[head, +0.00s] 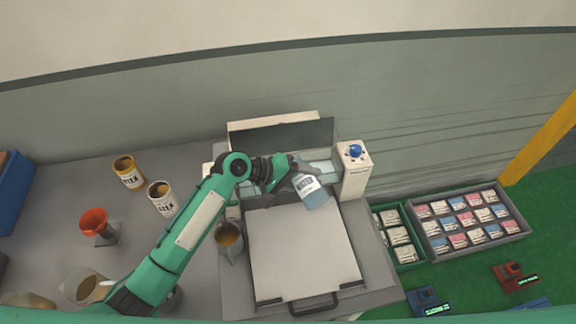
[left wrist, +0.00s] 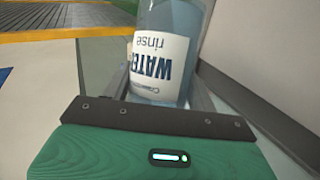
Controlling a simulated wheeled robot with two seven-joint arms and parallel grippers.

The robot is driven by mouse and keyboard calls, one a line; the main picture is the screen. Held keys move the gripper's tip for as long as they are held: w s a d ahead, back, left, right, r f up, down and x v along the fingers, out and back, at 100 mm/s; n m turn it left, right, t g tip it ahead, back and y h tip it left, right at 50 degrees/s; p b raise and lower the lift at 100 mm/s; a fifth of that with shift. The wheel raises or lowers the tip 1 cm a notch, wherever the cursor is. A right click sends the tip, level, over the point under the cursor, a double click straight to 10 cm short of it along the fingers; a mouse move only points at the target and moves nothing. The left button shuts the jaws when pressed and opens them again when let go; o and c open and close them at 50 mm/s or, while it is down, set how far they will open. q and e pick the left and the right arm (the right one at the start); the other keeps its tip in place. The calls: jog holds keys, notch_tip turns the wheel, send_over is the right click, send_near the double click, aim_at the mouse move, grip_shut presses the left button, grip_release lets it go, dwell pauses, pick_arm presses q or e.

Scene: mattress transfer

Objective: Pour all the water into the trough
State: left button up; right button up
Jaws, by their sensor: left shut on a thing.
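My left gripper (head: 289,184) is shut on a clear bluish water bottle (head: 314,200) with a white label. In the head view the bottle is tilted, over the back right of the machine's white top. In the left wrist view the bottle (left wrist: 178,60) fills the upper middle, with its label reading "WATER rinse" upside down. A pale, glassy strip (head: 322,168), which looks like the trough, lies behind the bottle at the machine's back. My arm partly hides it. I cannot tell whether water is flowing. My right gripper is not in view.
A white post with a blue knob (head: 355,152) stands right of the bottle. Trays of packets (head: 465,222) lie right.

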pick_arm(q)
jog(key=shift+w, duration=0.2)
jog(key=shift+w+a, duration=0.1)
jog(key=shift+w, duration=0.05)
jog(key=shift+s+r, duration=0.15)
jog(key=shift+s, duration=0.05)
jog(key=shift+w, duration=0.35)
jog(key=shift+s+p, duration=0.15)
jog(key=shift+p, duration=0.15)
jog(key=shift+s+r, duration=0.1)
